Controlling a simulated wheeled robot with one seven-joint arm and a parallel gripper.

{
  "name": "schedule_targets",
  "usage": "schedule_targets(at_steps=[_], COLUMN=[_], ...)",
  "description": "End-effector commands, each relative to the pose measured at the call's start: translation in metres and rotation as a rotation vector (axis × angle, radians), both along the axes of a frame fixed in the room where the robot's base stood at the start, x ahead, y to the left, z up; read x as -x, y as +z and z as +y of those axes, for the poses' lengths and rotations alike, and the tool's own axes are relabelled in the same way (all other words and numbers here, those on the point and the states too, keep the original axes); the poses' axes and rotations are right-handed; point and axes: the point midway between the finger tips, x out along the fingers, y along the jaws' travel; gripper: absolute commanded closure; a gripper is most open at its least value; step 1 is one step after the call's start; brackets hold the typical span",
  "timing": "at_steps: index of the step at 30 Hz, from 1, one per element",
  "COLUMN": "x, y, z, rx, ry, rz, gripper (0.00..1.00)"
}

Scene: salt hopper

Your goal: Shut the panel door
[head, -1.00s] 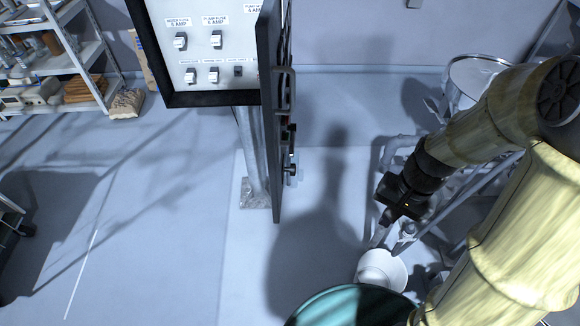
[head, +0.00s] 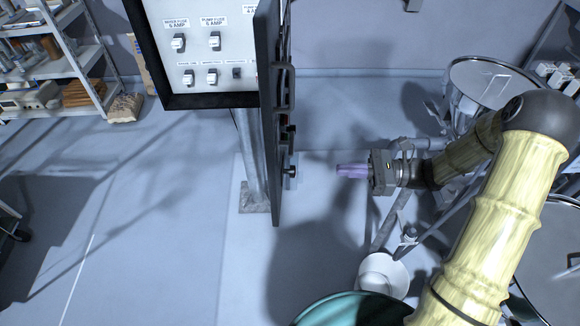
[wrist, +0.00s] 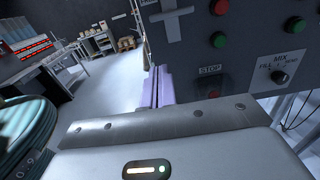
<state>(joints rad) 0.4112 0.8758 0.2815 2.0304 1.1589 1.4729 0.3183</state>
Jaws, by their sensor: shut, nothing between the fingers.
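The panel door (head: 267,120) is a dark door seen nearly edge-on in the head view. It stands swung out from the right side of the fuse panel (head: 213,50), which is open to view with its white switches. In the wrist view the outer face of the door (wrist: 212,55) fills the upper right, with red and green buttons and a mix knob. My gripper (head: 340,171) is to the right of the door, its purple fingers shut and empty, pointing left at it. A gap shows between fingertips and door in the head view. The fingers also show in the wrist view (wrist: 158,88).
A metal post (head: 250,160) holds the panel up. A white bucket (head: 383,275) and a teal round vessel (head: 350,310) stand at lower right. A steel hopper (head: 490,85) stands behind my arm. Shelves (head: 55,60) are at the far left. Floor left of the post is clear.

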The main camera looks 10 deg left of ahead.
Motion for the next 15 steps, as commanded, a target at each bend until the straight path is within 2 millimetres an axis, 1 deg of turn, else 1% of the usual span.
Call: schedule_targets(at_steps=[5,8,11,15], x=[0.001,0.002,0.004,0.007], y=[0.0,0.001,0.002,0.003], z=[0.002,0.009,0.021,0.044], rx=[0.002,0.001,0.002,0.002], ry=[0.002,0.003,0.003,0.004], rz=[-0.001,-0.001,0.0,0.001], gripper=[1.0,1.0,1.0,1.0])
